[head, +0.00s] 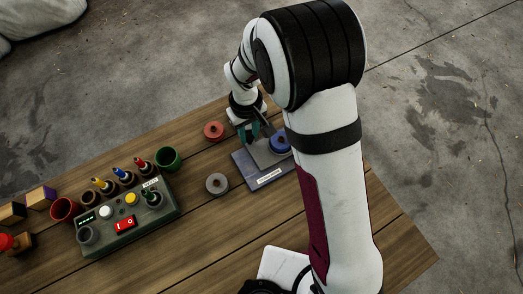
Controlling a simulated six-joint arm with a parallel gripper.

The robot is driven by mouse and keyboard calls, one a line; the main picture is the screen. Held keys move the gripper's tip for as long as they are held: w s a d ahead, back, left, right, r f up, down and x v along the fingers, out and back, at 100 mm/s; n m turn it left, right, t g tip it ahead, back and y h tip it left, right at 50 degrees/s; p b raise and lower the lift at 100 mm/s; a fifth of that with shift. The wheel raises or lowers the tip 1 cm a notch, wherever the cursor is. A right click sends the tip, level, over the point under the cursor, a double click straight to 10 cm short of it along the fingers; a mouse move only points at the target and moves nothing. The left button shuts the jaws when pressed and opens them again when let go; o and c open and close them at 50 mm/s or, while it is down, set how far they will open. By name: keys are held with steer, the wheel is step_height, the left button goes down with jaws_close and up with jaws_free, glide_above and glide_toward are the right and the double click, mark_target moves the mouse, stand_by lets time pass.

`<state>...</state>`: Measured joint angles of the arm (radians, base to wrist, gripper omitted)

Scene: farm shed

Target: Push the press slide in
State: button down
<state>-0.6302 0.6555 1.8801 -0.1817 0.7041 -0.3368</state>
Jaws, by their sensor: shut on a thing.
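The press (243,164) is a grey plate-like base with a white label strip on its front edge, standing on the wooden table. A blue round piece (280,144) sits at its right side, partly hidden behind my arm. My gripper (255,134) has teal fingers and is at the back of the press, left of the blue piece. It is shut on a part of the press that looks like the slide; the held part is small and mostly hidden by the fingers.
A green control box (125,222) with colored knobs and a red switch stands further left, with a green cup (168,159) and a red cup (64,209) nearby. My arm hides the table's right part.

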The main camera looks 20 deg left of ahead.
steer(key=shift+w+d, duration=1.75)
jaws_free()
steer(key=shift+r, duration=0.1)
step_height(320, 180, up, 8)
